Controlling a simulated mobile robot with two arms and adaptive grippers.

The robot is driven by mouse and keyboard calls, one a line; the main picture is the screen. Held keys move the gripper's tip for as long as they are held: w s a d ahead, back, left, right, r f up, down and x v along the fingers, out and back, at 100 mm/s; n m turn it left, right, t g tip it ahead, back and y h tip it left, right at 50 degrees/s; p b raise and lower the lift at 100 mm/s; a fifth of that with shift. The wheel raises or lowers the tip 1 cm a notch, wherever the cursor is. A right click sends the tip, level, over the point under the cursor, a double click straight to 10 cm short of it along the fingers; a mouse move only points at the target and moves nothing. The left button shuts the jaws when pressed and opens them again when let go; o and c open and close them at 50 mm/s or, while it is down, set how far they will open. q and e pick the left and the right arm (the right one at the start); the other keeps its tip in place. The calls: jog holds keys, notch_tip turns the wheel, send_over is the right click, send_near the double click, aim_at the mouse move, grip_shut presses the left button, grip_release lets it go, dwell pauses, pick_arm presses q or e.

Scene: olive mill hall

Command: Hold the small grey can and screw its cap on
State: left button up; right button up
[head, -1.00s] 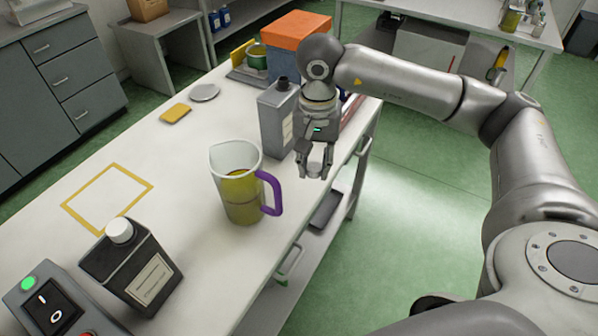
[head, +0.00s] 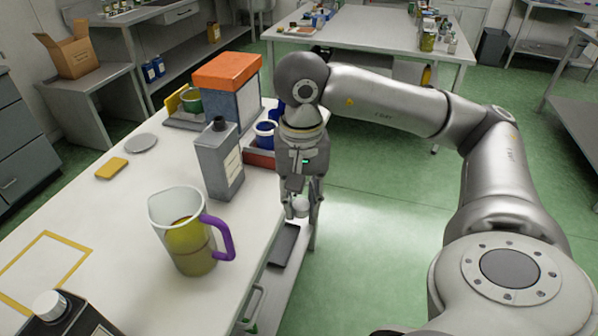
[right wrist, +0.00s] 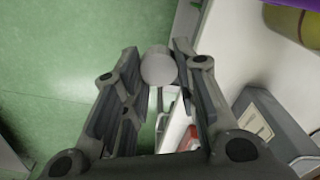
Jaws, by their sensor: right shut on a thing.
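The small grey can (head: 219,168) stands upright on the bench, a pale label on its side and a dark neck on top; no white cap sits on it. It also shows in the right wrist view (right wrist: 270,122). My right gripper (head: 301,208) points down just beyond the bench's right edge, to the right of the can and apart from it. It is shut on a small whitish round cap (right wrist: 158,67), seen between the fingertips in the right wrist view. My left gripper is in neither view.
A jug (head: 190,240) of yellow-green liquid with a purple handle stands in front of the can. A black can with a white cap (head: 48,305) is at lower left. An orange-topped box (head: 228,85) and blue container (head: 265,134) stand behind. A yellow sponge (head: 111,168) lies left.

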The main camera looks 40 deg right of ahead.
jog(key=a+f+n, duration=0.3)
jog(key=a+n, duration=0.4)
jog(key=a, duration=0.4)
jog(key=shift+f, duration=0.4)
